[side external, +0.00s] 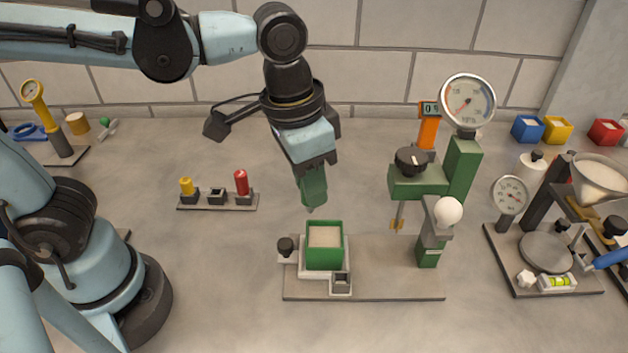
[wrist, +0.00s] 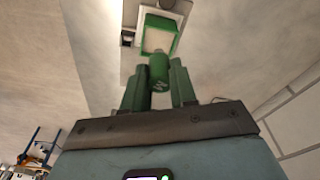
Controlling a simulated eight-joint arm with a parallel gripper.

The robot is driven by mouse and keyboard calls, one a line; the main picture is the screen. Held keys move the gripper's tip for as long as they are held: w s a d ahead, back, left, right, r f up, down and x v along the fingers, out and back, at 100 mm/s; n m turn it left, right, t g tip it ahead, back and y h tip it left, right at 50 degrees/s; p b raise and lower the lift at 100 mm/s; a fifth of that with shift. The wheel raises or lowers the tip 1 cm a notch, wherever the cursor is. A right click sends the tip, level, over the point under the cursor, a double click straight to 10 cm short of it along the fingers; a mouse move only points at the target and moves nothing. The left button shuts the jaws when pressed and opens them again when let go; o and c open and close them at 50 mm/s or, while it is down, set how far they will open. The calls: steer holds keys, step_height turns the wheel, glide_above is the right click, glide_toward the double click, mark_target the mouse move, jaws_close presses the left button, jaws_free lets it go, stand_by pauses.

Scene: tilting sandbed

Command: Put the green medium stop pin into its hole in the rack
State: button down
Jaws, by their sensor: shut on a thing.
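My gripper (side external: 313,188) points down and is shut on the green stop pin, which shows between the fingers in the wrist view (wrist: 158,72). In the side view the green fingers largely hide the pin, and only a small tip shows below them. My gripper is in the air above the back of the green sand box. The rack (side external: 217,207) lies on the bench to the left of my gripper. A yellow pin stands in its left block, a red pin in its right block, and the middle block (side external: 217,195) has no pin.
The green box (side external: 325,263) of pale sand sits on a grey base plate (side external: 388,288) with a small socket block in front. A green column with a dial gauge (side external: 467,101) rises to the right. The bench between rack and base plate is clear.

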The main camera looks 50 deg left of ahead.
steer(key=d+f+m, duration=0.1)
steer(key=d+f, duration=0.1)
steer(key=d, duration=0.5)
steer(key=shift+s+m, duration=0.15)
steer(key=shift+m, duration=0.25)
steer(key=shift+f, duration=0.2)
steer(key=shift+f, duration=2.8)
steer(key=shift+f, duration=1.6)
steer(key=c, duration=0.8)
jaws_free()
steer(key=shift+r, duration=0.1)
steer(key=r, duration=0.4)
steer(key=s+r, duration=0.1)
steer(key=r, duration=0.6)
steer(key=shift+s+a+r, duration=0.35)
steer(key=shift+a, duration=0.05)
